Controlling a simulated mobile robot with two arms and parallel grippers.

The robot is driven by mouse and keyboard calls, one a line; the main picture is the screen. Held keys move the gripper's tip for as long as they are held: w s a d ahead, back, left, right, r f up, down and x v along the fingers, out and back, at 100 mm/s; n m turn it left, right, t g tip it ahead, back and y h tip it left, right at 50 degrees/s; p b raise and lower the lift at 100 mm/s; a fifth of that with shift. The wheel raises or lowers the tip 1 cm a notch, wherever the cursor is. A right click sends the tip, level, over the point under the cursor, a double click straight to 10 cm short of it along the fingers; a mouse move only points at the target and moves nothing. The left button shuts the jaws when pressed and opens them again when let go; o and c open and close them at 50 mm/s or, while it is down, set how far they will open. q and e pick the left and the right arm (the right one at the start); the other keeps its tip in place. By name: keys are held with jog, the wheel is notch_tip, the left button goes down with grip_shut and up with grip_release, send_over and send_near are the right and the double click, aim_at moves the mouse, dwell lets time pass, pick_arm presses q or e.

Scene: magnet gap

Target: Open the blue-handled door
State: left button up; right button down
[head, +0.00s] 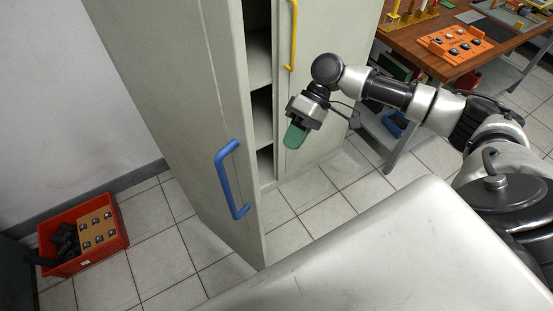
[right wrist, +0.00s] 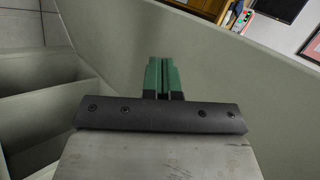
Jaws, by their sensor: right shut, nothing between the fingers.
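The blue-handled door (head: 165,80) is a tall pale grey cabinet door. It stands partly open, with shelves (head: 259,115) showing past its free edge. Its blue handle (head: 226,180) is on the outer face, and nothing holds it. My right gripper (head: 294,137), with green fingertips, is shut and empty. In the head view it is to the right of the door's edge, in front of the cabinet opening. In the right wrist view its fingers (right wrist: 160,76) are together in front of a pale panel (right wrist: 205,65), with shelves to the left. I cannot tell whether they touch it. My left gripper is not in view.
A second door with a yellow handle (head: 293,35) is to the right of the opening. A red crate (head: 118,240) sits on the floor at the left. A wooden workbench (head: 400,45) with an orange box (head: 455,45) is at the back right. Tiled floor beside the crate is clear.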

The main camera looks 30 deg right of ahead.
jog(key=a+r+p+x, duration=0.1)
jog(key=r+p+x, duration=0.1)
jog(key=x, duration=1)
jog(key=shift+s+a+p, duration=0.3)
jog(key=shift+a+p, duration=0.1)
jog(key=shift+p, duration=0.45)
